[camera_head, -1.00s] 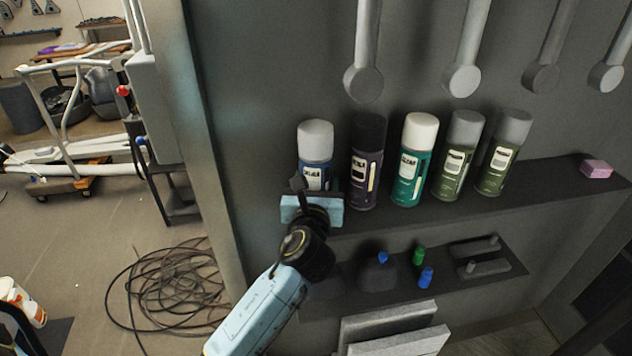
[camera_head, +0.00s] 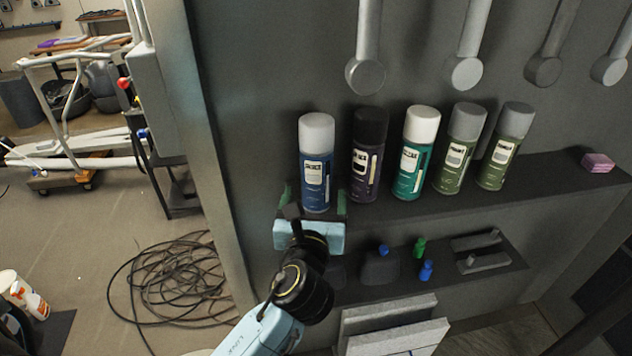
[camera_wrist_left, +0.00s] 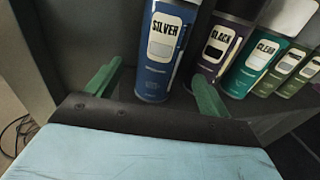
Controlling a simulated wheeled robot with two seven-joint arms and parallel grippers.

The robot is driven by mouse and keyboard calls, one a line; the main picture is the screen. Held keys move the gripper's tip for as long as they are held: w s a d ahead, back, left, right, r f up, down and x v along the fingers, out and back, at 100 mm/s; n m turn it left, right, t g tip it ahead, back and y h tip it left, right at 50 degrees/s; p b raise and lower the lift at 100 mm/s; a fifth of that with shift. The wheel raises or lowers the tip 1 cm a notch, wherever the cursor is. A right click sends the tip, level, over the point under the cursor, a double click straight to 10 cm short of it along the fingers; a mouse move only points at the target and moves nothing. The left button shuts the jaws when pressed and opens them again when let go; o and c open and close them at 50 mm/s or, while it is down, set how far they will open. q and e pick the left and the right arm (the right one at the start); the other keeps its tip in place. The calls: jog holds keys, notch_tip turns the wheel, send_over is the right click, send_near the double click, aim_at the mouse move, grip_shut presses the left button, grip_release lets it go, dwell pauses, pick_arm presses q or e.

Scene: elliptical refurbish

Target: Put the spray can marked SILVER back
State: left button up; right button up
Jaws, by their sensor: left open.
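The blue spray can marked SILVER (camera_head: 316,165), with a grey cap, stands upright on the upper shelf at the left end of a row of cans. In the left wrist view the can (camera_wrist_left: 156,60) shows its SILVER label. My left gripper (camera_head: 313,198) is open and empty, just in front of and below the can. In the left wrist view its green fingers (camera_wrist_left: 152,88) are spread to either side of the can's lower part, with the can beyond their tips. My right gripper is in neither view.
Next to it stand a dark purple BLACK can (camera_head: 367,155), a teal CLEAR can (camera_head: 412,155) and two olive green cans (camera_head: 458,150). A pink block (camera_head: 598,162) lies at the shelf's right. Small bottles stand on the lower shelf (camera_head: 345,300). Cables (camera_head: 175,290) lie on the floor.

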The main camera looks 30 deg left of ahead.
pick_arm(q)
jog(key=shift+v, duration=2)
